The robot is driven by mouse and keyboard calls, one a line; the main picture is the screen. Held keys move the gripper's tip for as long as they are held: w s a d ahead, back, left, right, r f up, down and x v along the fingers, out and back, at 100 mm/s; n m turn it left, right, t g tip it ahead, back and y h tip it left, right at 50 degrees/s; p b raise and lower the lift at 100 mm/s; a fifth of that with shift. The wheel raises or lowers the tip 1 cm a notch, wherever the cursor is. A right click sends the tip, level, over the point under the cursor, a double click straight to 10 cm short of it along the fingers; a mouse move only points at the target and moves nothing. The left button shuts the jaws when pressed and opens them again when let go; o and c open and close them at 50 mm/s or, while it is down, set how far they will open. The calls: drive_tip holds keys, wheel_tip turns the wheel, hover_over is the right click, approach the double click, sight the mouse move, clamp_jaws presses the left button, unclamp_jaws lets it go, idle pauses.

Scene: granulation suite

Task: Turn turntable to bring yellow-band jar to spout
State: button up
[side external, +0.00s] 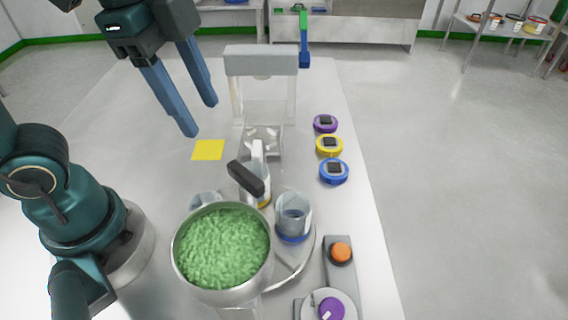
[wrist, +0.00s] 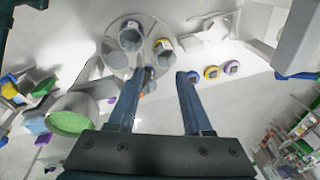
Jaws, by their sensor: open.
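The round grey turntable (side external: 303,262) stands on the table and also shows in the wrist view (wrist: 115,58). It carries clear jars. The yellow-band jar (side external: 264,193) is on its far side, partly hidden behind a black handle (side external: 245,178); it shows too in the wrist view (wrist: 162,47). A blue-band jar (side external: 293,222) stands on the right. Another jar (side external: 205,199) is mostly hidden by the bowl (side external: 222,250) of green granules. The spout is hidden in the side view. My gripper (side external: 201,118) is open and empty, above the table, apart from the turntable.
Purple (side external: 325,123), yellow (side external: 329,145) and blue (side external: 334,171) round pieces line the right edge. A panel has an orange button (side external: 341,252) and purple knob (side external: 330,306). A clear-and-grey stand (side external: 261,60) is behind. A yellow square (side external: 208,150) lies on clear table.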

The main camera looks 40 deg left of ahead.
sight(244, 172)
drive_tip(key=d+m, duration=0.1)
drive_tip(key=d, duration=0.1)
drive_tip(key=w+d+m+g, duration=0.1)
drive_tip(key=d+m, duration=0.1)
drive_tip(key=d+f+m+g, duration=0.1)
drive_tip(key=m, duration=0.1)
drive_tip(key=shift+w+d+y, duration=0.3)
drive_tip(key=shift+d, duration=0.1)
drive_tip(key=shift+s+d+f, duration=0.2)
drive_tip(key=shift+d+f, duration=0.1)
drive_tip(key=shift+f, duration=2.6)
clamp_jaws()
